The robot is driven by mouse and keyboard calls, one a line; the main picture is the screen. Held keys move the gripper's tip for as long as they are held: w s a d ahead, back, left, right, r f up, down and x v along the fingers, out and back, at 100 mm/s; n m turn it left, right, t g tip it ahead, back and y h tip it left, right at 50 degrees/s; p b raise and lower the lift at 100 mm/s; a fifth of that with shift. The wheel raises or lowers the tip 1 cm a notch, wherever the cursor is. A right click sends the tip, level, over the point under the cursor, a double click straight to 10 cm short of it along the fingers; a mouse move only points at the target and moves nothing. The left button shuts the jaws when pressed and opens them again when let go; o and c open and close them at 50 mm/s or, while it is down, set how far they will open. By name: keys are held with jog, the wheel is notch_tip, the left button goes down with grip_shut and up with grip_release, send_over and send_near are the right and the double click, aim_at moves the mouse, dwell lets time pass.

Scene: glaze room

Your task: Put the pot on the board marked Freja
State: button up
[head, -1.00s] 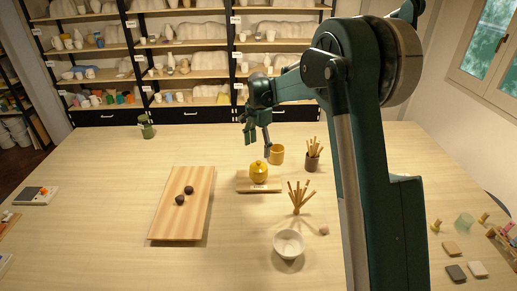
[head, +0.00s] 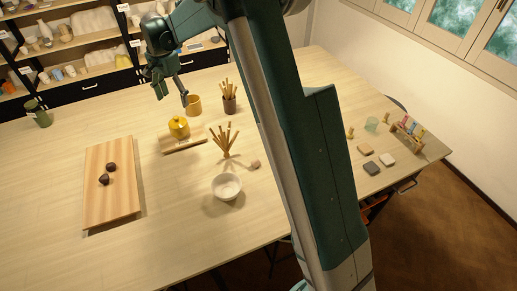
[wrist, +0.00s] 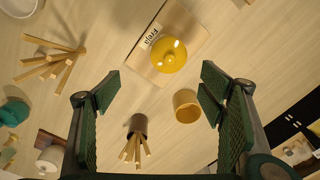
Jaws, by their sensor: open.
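A round, glossy yellow pot (head: 179,128) sits upright on a small light wooden board (head: 190,143). In the wrist view the pot (wrist: 168,55) is on that board (wrist: 186,22), beside a white label (wrist: 151,33) reading Freja. My gripper (head: 172,97) is in the air behind the pot in the head view, apart from it. In the wrist view my gripper (wrist: 160,95) has its fingers spread wide with nothing between them. The pot is beyond the fingertips.
An ochre cup (head: 194,105) and a brown holder of sticks (head: 229,103) stand close to the pot. A long board (head: 112,198) with two dark lumps lies left.

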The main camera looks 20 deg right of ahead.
jog(key=s+d+r+n+t, duration=0.1)
jog(key=s+d+r+n, duration=0.15)
jog(key=s+r, duration=0.4)
jog(key=s+d+r+n+t, duration=0.1)
jog(key=s+d+r, duration=0.25)
jog(key=s, duration=0.55)
jog(key=s+d+r+n+t, duration=0.1)
jog(key=s+d+r, duration=0.35)
jog(key=s, duration=0.25)
jog(key=s+d+f+n+t, duration=0.2)
jog(key=s+d+n, duration=0.1)
jog(key=s, duration=1)
jog(key=s+d+f+n+t, duration=0.1)
jog(key=s+d+f+n, duration=0.2)
jog(key=s, duration=1)
jog(key=shift+s+d+t, duration=0.25)
jog(key=shift+s+t, duration=0.05)
jog(key=shift+t, duration=0.1)
jog(key=shift+f, duration=0.15)
notch_tip(320, 180, down, 11)
jog(key=b, duration=1.1)
